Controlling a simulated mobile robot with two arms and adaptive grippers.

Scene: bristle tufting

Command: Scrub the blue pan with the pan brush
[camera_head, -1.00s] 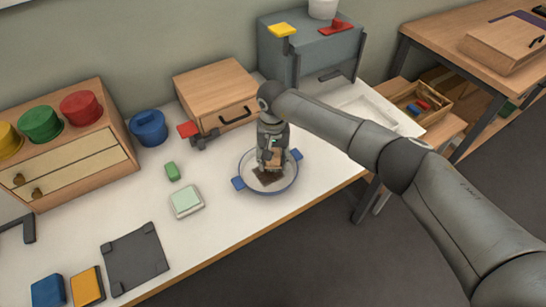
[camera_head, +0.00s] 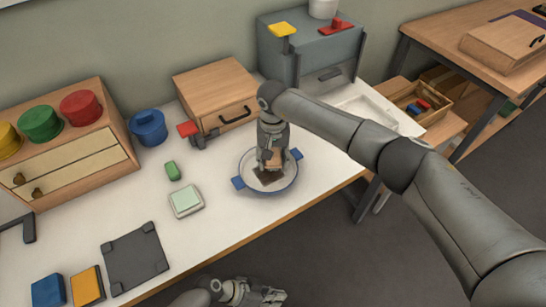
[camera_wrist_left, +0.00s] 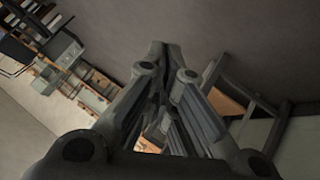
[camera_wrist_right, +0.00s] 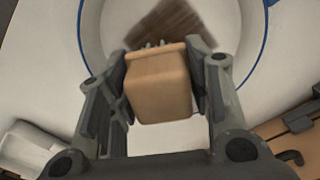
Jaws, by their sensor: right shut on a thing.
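The blue pan (camera_head: 243,183) has a pale inside, a blue rim and two blue handles, and sits near the front edge of the white table. A dark brown patch (camera_head: 268,177) lies on its floor; it also shows in the right wrist view (camera_wrist_right: 172,24). My right gripper (camera_head: 270,158) points down over the pan, shut on the pan brush (camera_wrist_right: 158,88), a light wooden block with bristles at its far edge. I cannot tell whether the bristles touch the pan. My left gripper (camera_head: 268,297) is low at the bottom edge, off the table, shut and empty.
A green block (camera_head: 172,171) and a pale green square item (camera_head: 186,201) lie left of the pan. A wooden drawer box (camera_head: 216,92), a blue pot (camera_head: 149,128) and a red-ended item (camera_head: 190,130) stand behind. A dark tray (camera_head: 135,260) lies front left.

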